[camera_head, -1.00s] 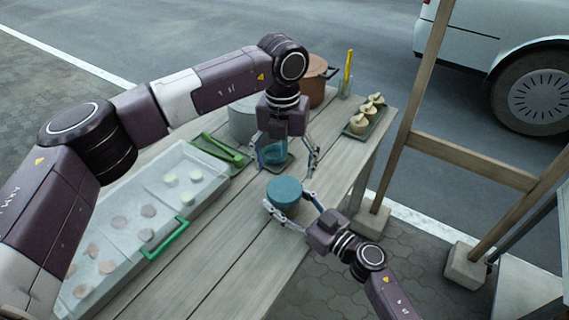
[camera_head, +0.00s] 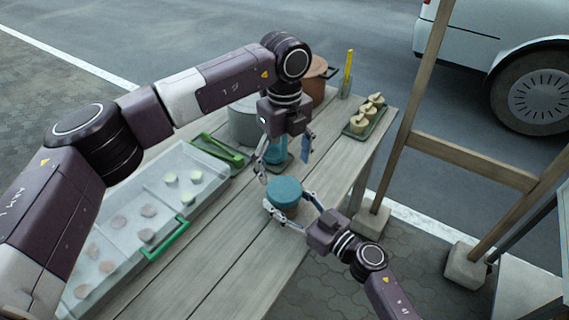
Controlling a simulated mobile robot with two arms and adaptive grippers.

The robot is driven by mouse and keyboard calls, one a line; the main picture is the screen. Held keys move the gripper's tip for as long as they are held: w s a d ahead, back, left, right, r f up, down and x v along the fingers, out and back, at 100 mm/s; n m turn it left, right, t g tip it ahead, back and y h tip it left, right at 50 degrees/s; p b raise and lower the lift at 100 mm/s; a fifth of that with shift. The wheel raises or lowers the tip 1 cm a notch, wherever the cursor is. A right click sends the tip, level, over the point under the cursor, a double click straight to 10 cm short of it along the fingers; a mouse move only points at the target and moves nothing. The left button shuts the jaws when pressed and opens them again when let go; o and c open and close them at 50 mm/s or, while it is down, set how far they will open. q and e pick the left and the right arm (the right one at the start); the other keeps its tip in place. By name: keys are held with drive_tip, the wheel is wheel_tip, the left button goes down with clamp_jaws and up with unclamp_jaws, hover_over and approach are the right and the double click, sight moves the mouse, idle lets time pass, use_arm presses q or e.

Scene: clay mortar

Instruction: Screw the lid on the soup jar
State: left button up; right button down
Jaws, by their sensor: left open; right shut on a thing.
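The soup jar (camera_head: 291,212) stands on the wooden table, with its round teal lid (camera_head: 285,189) resting on top. I cannot tell from this view how far the lid is threaded. My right gripper (camera_head: 291,213) reaches in from the lower right and is shut around the jar's side, below the lid. My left gripper (camera_head: 283,162) is open just behind and above the lid. Its fingers point down and look apart from the lid. The far side of the jar is hidden.
A blue container (camera_head: 276,150) stands behind my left gripper. A clear compartment box (camera_head: 100,262) with a green handle and green tongs (camera_head: 220,150) lie left. Grey (camera_head: 242,124) and brown (camera_head: 314,85) pots and a tray of dumpling-like pieces (camera_head: 362,128) stand behind. Bare planks lie in front.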

sight(284, 188)
use_arm(q)
drive_tip(key=shift+f, duration=4)
drive_tip(key=c, duration=1.2)
drive_tip(key=m, duration=0.5)
drive_tip(key=shift+c, duration=0.2)
drive_tip(key=m, duration=2)
drive_tip(key=shift+m, duration=0.3)
drive_tip(key=o, duration=1.4)
